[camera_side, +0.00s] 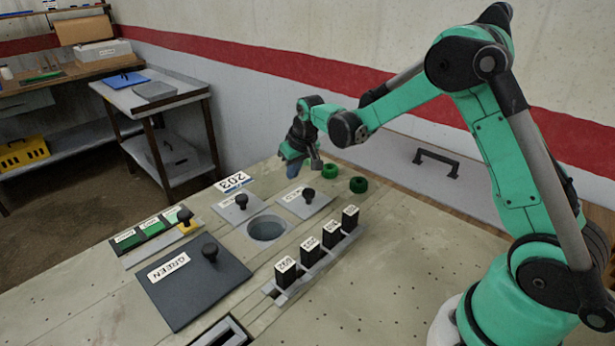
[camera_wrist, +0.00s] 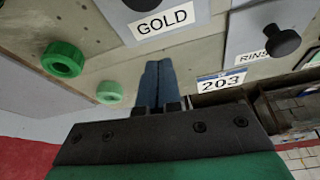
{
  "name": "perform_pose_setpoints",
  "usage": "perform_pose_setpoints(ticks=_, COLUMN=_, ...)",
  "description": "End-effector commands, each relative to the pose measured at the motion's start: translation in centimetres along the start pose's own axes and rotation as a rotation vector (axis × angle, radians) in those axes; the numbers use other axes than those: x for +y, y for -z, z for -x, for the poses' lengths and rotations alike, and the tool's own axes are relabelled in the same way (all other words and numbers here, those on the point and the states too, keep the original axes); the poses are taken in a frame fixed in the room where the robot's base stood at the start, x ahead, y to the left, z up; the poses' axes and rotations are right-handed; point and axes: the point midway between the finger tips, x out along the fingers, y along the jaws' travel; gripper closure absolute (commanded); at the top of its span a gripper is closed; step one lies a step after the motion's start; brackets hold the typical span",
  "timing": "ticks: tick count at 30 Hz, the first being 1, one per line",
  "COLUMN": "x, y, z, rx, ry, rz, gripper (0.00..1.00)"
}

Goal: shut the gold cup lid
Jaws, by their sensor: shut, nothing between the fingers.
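The gold lid (camera_side: 318,199) is a grey plate with a black knob, lying flat beyond a round open cup (camera_side: 267,229) in the side view. Its "GOLD" label shows at the top edge of the wrist view, where the lid (camera_wrist: 195,10) is partly cut off. The lid lies beside the opening, not over it; whether this opening is the gold cup I cannot tell. My gripper (camera_side: 291,172) is shut and empty, above the table just behind the lid. Its blue fingers (camera_wrist: 155,85) point toward the label in the wrist view.
The rinse lid (camera_side: 240,209), with a black knob, lies left of the gold lid, near a 203 sign (camera_side: 233,181). Two green rings (camera_side: 358,185) lie to the right. Upright black blocks (camera_side: 310,252) stand in a rail in front. A dark green-labelled plate (camera_side: 190,290) lies front left.

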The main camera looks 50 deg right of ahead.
Motion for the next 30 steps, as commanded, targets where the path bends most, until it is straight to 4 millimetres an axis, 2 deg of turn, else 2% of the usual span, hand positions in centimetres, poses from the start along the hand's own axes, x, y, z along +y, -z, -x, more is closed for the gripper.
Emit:
perform_pose_setpoints(ticks=15, x=0.0, y=0.1, z=8.2, rx=0.002, ry=0.0, rz=0.0, gripper=1.0)
perform_pose_setpoints(ticks=22, x=-0.2, y=-0.1, z=10.2, rx=0.005, ry=0.001, rz=0.002, gripper=1.0)
perform_pose_setpoints(ticks=26, x=-1.0, y=-1.2, z=11.8, rx=0.031, ry=0.006, rz=0.017, gripper=1.0)
perform_pose_setpoints(ticks=30, x=-2.8, y=-4.1, z=14.4, rx=0.086, ry=0.018, rz=0.05, gripper=1.0)
